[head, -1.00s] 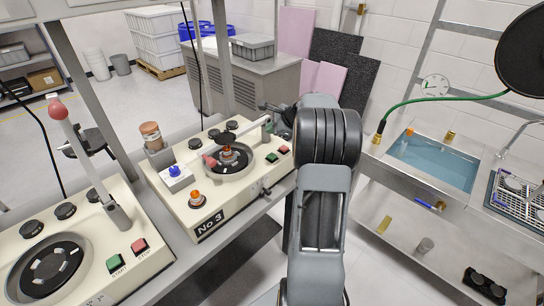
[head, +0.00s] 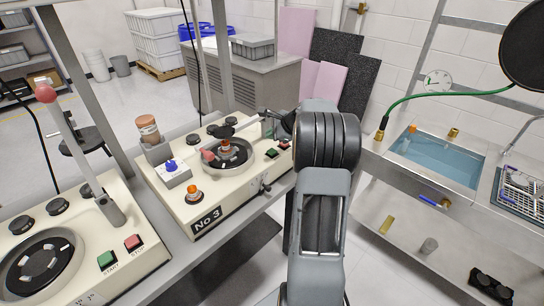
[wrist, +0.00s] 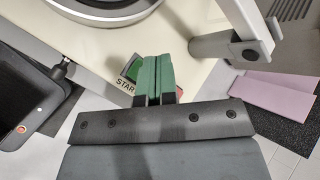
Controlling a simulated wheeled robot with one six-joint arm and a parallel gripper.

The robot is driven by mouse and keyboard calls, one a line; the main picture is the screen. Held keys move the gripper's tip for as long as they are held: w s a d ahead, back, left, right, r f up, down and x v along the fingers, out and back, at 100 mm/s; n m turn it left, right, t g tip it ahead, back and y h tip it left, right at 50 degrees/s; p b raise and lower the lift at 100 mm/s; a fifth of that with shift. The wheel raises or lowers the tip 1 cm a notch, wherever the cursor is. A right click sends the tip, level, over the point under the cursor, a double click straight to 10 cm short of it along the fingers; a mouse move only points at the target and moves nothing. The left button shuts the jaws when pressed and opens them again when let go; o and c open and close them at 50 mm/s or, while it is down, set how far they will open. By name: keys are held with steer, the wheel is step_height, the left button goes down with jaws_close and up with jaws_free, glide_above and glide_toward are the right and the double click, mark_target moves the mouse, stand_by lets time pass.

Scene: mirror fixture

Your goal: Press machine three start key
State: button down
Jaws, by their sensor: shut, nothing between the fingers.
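Machine three (head: 180,205), a cream box labelled No 3, stands left of my arm in the head view. Its green start key (head: 271,153) sits beside the red stop key (head: 285,145) on the right front. In the wrist view my gripper (wrist: 152,62) is shut and empty, its green fingers together. The fingers overlap the start key (wrist: 132,66), leaving its left part and part of the START label (wrist: 126,86) visible. Contact cannot be told. The stop key (wrist: 180,92) shows only as a red sliver right of the fingers. In the head view my arm hides the fingertips.
The machine's round plate (head: 228,158) and lever post (wrist: 225,45) are close to the keys. Another machine (head: 60,260) with its own green and red keys stands at the left. A sink (head: 435,160) is at the right.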

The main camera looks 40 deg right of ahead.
mark_target(272, 152)
steer(key=shift+f+b, duration=1.1)
steer(key=shift+f, duration=0.85)
steer(key=shift+f, duration=0.15)
stand_by(0.4)
steer(key=shift+f+b, duration=0.3)
